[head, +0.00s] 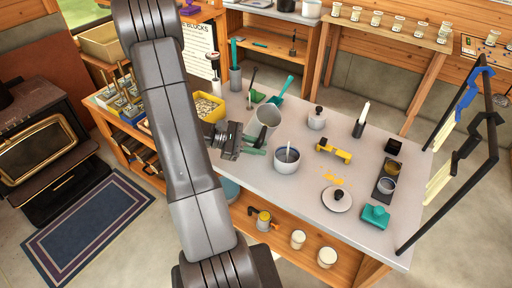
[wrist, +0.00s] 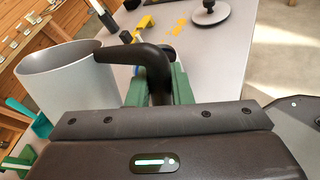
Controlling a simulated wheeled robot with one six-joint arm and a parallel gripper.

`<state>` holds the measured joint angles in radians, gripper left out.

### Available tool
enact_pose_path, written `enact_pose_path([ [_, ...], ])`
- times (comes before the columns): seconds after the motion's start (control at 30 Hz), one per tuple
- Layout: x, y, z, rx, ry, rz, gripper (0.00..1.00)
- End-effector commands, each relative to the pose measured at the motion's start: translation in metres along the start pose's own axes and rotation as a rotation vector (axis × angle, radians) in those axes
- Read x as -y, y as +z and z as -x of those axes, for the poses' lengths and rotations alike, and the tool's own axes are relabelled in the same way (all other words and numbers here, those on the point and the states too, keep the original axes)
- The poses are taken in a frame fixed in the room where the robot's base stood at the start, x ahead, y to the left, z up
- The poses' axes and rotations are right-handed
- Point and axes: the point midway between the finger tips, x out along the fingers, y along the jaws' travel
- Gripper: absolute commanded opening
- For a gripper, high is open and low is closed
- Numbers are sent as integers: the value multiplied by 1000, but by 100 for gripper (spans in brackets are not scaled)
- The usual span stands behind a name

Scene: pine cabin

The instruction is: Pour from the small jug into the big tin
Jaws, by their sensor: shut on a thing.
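The jug (head: 265,119) is a light grey, open-topped vessel near the middle of the table in the head view. It fills the left of the wrist view (wrist: 62,82), where its dark curved handle (wrist: 150,52) shows. My gripper (head: 252,141) is shut on that handle; its green fingers (wrist: 158,92) lie either side of it. The jug looks about upright; I cannot tell whether its base touches the table. Its contents are not visible. I cannot surely pick out the big tin; a pale round pot with a dark blue inside and a spoon (head: 288,161) stands close to the jug's right.
A lidded grey pot (head: 317,121), a yellow tool (head: 333,150), a round plate with a black knob (head: 336,199) and a teal block (head: 376,216) stand to the right. A yellow bin (head: 208,107) is at the left. A black frame (head: 488,140) rises at the right edge.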

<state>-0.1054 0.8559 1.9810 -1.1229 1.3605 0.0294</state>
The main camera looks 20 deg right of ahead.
Motion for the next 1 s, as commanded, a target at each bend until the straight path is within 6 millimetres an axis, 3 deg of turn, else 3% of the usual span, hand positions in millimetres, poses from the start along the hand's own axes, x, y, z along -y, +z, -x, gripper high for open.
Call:
enact_pose_path([
  [1.0, 11, -18, -13, -222, -2, -198, 0],
])
